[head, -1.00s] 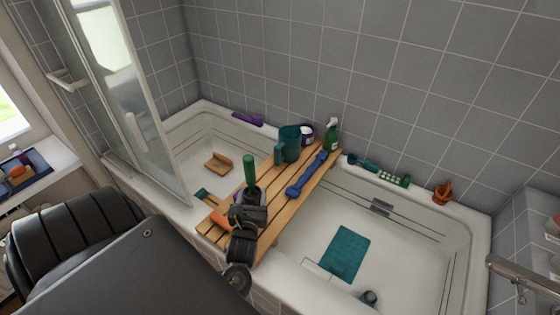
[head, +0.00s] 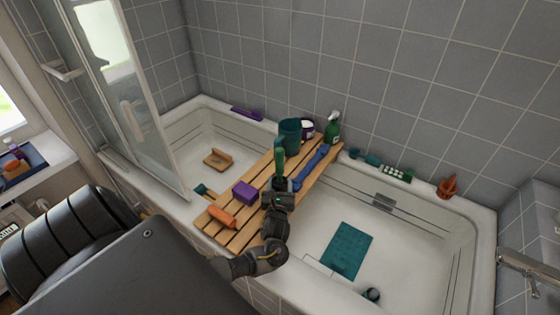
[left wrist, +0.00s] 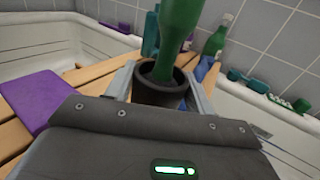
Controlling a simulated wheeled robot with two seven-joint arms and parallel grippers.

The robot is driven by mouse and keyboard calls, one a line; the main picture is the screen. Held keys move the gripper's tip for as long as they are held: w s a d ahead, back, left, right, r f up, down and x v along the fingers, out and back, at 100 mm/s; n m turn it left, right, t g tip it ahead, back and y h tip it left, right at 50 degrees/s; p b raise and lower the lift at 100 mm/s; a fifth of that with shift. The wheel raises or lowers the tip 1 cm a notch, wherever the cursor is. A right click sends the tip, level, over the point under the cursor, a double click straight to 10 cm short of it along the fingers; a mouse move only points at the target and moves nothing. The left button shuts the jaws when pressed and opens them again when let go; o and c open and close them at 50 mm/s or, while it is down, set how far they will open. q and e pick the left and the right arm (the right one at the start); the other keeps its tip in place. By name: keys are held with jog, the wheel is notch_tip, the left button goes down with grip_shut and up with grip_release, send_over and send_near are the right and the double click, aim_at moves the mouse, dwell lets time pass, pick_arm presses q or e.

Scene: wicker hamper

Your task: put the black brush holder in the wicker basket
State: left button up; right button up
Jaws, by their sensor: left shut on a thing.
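The black brush holder (left wrist: 160,92) stands roughly upright between the fingers of my left gripper (left wrist: 162,90) in the left wrist view. A green brush handle (left wrist: 179,35) sticks up out of it. In the head view my left gripper (head: 281,188) is shut on the holder (head: 282,181) over the right part of the wooden slatted rack (head: 240,232). The gripper hides much of the holder there, and I cannot tell how far it is above the slats. The wicker basket is not in view. My right gripper is not in view.
On the rack are a purple block (head: 245,191), an orange item (head: 221,217), a teal pitcher (head: 289,138), a blue brush (head: 313,167) and a green spray bottle (head: 332,128). The rack spans the white bathtub (head: 440,225). A glass screen (head: 135,110) stands at the left.

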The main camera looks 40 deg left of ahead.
aim_at(280, 190)
pick_arm(q)
jog(key=shift+f, duration=1.4)
jog(key=shift+s, duration=0.1)
jog(key=shift+f+b, duration=0.15)
jog(key=shift+b, duration=0.15)
jog(key=o, duration=1)
